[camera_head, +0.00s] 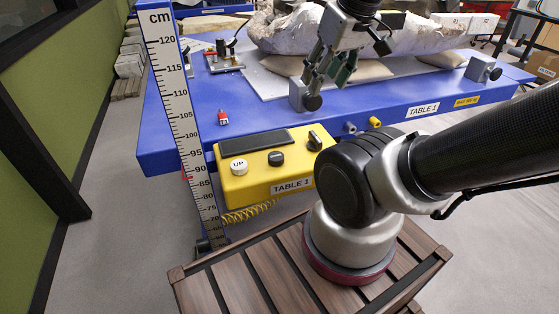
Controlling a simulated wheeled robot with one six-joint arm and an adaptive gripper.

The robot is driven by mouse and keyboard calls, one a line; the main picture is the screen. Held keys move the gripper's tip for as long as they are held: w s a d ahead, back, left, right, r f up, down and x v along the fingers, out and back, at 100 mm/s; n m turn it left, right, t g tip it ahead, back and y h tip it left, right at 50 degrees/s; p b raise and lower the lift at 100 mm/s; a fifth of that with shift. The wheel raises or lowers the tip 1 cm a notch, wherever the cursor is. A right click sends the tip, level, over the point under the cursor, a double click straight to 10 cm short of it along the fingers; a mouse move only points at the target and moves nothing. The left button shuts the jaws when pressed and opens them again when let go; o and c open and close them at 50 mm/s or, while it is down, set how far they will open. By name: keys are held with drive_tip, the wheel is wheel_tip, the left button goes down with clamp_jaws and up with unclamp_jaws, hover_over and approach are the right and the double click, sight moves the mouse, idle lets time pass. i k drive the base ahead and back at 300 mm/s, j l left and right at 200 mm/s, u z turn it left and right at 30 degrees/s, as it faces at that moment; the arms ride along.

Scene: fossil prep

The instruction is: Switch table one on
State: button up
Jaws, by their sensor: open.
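A yellow control box (236,187) labelled TABLE 1 is at the front edge of the blue table (185,140). On its top are a white UP button (239,167), a dark button (276,158), a black switch knob (314,140) at the right end and a dark panel (255,144). The knob stands upright; its exact setting is too small to read. My gripper (328,80) is open and empty. It shows above the table's front part, above and beyond the knob in the picture, apart from the box. My arm hides the area right of the box.
A height scale (178,90) stands left of the box. A wrapped fossil (285,32) lies on the table behind my gripper. A grey clamp block (298,95) is close below the gripper. A small red object (223,117) lies on clear blue tabletop.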

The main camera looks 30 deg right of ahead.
sight(314, 144)
drive_tip(key=k+l+u, duration=0.1)
drive_tip(key=l, duration=0.25)
drive_tip(key=k+l, duration=0.3)
drive_tip(key=k+l+u, duration=0.15)
drive_tip(key=l, duration=0.3)
drive_tip(key=k, duration=0.1)
